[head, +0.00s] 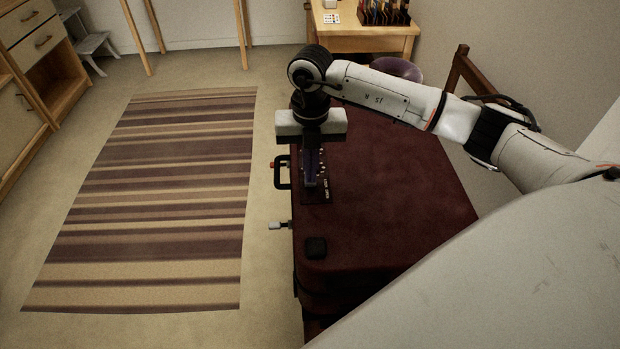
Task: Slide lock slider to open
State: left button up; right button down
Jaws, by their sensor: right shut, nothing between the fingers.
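A dark red suitcase (385,190) lies flat at the right of the middle in the head view. A small dark lock panel (316,194) with light marks sits on its top near the left edge. My right gripper (311,184) points down over this panel, shut and empty. Its fingers hide part of the panel, and I cannot tell whether they touch the lock slider, which I cannot make out clearly. A black handle (282,172) and a metal latch (279,225) stick out from the suitcase's left side. My left gripper is not in view.
A square black piece (316,247) sits on the suitcase's near left corner. A striped rug (165,195) covers the open floor to the left. A wooden table (362,38) stands behind, and a wooden cabinet (35,75) at the far left.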

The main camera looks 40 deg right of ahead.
jog(key=shift+s+a+f+p, duration=0.1)
jog(key=shift+s+a+p, duration=0.3)
jog(key=shift+s, duration=0.3)
jog(key=shift+s+a+f+p, duration=0.1)
jog(key=shift+s+a+p, duration=0.1)
jog(key=shift+s+a, duration=0.4)
jog(key=shift+s+d, duration=0.1)
jog(key=shift+s, duration=0.1)
jog(key=shift+s+f, duration=0.1)
jog(key=shift+s, duration=0.1)
notch_tip(320, 180, up, 6)
jog(key=p, duration=0.4)
jog(key=shift+w+r+p, duration=0.2)
jog(key=shift+r+p, duration=0.05)
jog(key=shift+p, duration=0.05)
